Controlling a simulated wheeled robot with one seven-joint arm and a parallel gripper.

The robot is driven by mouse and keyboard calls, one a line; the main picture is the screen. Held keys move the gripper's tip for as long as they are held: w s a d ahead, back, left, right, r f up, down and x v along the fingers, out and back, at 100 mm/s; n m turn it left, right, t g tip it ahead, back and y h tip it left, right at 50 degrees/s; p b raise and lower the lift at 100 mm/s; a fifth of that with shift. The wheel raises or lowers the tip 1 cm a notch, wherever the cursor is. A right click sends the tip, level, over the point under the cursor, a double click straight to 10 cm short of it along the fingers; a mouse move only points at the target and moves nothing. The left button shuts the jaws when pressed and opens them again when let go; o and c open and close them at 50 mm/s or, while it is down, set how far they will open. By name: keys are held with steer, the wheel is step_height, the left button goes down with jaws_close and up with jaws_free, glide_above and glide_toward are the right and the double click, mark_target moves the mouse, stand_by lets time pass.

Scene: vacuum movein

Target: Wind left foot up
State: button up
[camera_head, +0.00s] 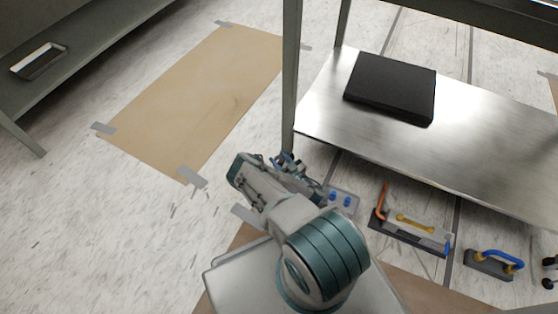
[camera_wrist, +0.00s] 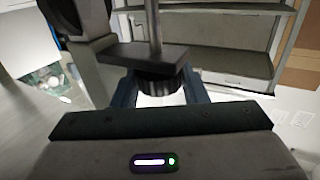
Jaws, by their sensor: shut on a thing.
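The left front leg (camera_head: 290,80) of the steel table comes down to the floor beside my gripper (camera_head: 286,164). In the wrist view, a dark ribbed round foot (camera_wrist: 158,86) sits between the two fingers of my gripper (camera_wrist: 160,92), below a dark plate (camera_wrist: 140,56). A thin metal rod (camera_wrist: 153,22) rises above the plate. My gripper is shut on the foot, one finger on each side. In the head view, my gripper and wrist hide the foot. The foot's underside is not visible.
A black flat box (camera_head: 393,88) lies on the table's lower shelf (camera_head: 470,135). On the floor at right are a block with blue knobs (camera_head: 342,202), a tool tray (camera_head: 408,236) and a blue-handled tool (camera_head: 492,265). Taped cardboard (camera_head: 195,105) lies on open floor at left.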

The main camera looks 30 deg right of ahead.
steer(key=n+y, duration=0.1)
steer(key=y, duration=0.1)
steer(key=n+g+y, duration=0.1)
steer(key=shift+d+r+n+y+p, duration=0.1)
steer(key=shift+d+n+y+p, duration=0.05)
steer(key=shift+n+y+p, duration=0.2)
steer(key=n+g+y, duration=0.2)
steer(key=y, duration=0.1)
steer(key=shift+p, duration=0.4)
steer(key=n+g+y, duration=0.3)
steer(key=shift+g+y+b, duration=0.3)
steer(key=shift+y+b, duration=0.05)
steer(key=shift+b, duration=0.05)
steer(key=shift+n+g+y+b, duration=0.35)
steer(key=shift+n+g+y, duration=0.45)
steer(key=shift+n+g, duration=0.3)
steer(key=shift+a+g, duration=0.2)
steer(key=shift+g, duration=0.1)
steer(key=o, duration=0.9)
steer(key=shift+a, duration=0.15)
steer(key=shift+o, duration=0.2)
steer(key=shift+d, duration=0.3)
